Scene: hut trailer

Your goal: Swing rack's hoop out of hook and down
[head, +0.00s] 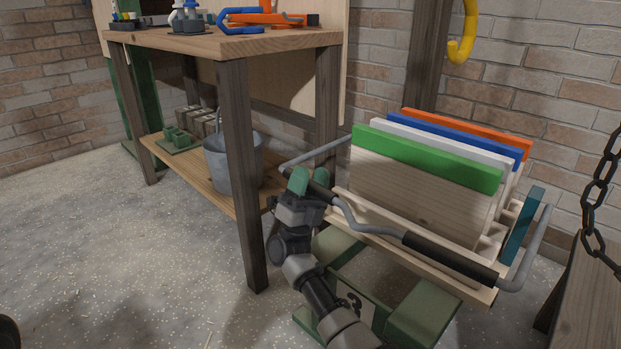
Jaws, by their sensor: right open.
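The rack (372,235) stands at the right and holds several upright boards with green, white, blue and orange top edges. Its hoop (370,227), a bent grey tube with black grips, lies low across the rack's front, with its arms running back at both sides. The yellow hook (463,42) hangs empty on the post behind, well above the boards. My right gripper (309,181), with green fingertips, is open at the hoop's front left corner, close to a black grip. I cannot tell whether it touches the hoop. My left gripper is out of view.
A wooden workbench (225,46) with tools on top stands left of the rack; its leg is close to my right arm. A grey bucket (232,163) sits on its lower shelf. A chain (598,190) hangs at the far right. The floor at left is clear.

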